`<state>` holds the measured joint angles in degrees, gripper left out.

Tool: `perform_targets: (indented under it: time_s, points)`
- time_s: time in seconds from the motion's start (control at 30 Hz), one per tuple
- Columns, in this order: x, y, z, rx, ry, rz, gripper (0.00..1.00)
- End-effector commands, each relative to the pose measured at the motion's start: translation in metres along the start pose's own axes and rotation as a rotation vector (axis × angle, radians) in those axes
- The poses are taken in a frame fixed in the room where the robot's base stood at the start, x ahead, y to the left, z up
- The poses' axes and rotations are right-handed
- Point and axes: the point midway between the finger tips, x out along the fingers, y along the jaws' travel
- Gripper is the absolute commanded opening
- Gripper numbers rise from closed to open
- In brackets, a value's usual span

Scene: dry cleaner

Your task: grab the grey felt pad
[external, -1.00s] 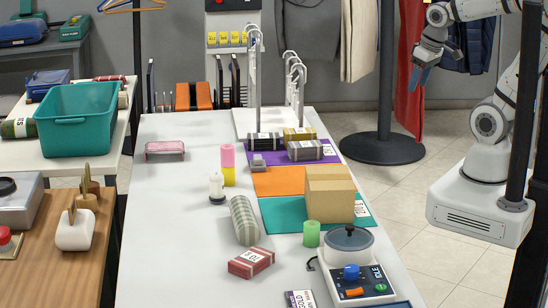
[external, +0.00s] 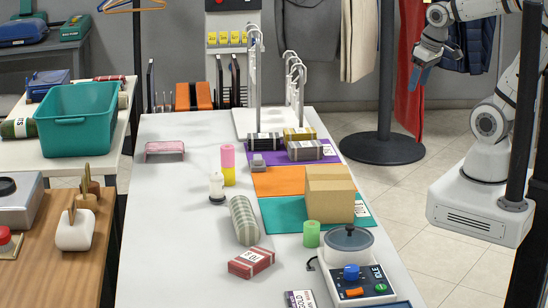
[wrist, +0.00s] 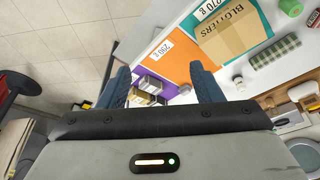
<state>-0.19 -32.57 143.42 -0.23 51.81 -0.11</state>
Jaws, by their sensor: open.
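A small grey block (external: 258,160) sits at the left edge of the purple mat (external: 330,158) on the white table; it is the closest match to a grey felt pad, but its material is too small to tell. In the wrist view a small grey thing (wrist: 185,90) shows at the purple mat's edge, close to a fingertip. My gripper (external: 421,79) hangs at the upper right, off the table beyond its right edge, far from the block. In the wrist view my gripper (wrist: 160,75) has its blue fingers wide apart with nothing between them.
A cardboard box (external: 330,194) stands on the teal mat, beside the orange mat (external: 275,182). A white rack (external: 254,80) rises at the table's back. A black pole stand (external: 383,148) stands near my arm.

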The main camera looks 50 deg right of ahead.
Motion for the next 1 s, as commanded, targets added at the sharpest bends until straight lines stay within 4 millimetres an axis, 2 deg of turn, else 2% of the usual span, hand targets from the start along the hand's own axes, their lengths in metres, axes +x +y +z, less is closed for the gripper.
perform_targets:
  time_s: [0.13, 0.43, 0.7, 0.77, 0.87, 1.0]
  points:
    - [0.000, 0.000, 0.000, 0.000, 0.000, 0.000, 0.59]
    - [0.000, 0.000, 0.000, 0.000, 0.000, 0.000, 0.84]
    - [0.001, 0.000, -0.003, -0.005, -0.001, -0.002, 0.84]
    - [0.002, -0.001, -0.011, -0.015, -0.001, -0.006, 0.84]
    - [0.009, -0.005, -0.034, -0.050, -0.006, -0.022, 0.84]
    - [0.026, -0.012, -0.087, -0.131, -0.009, -0.054, 0.84]
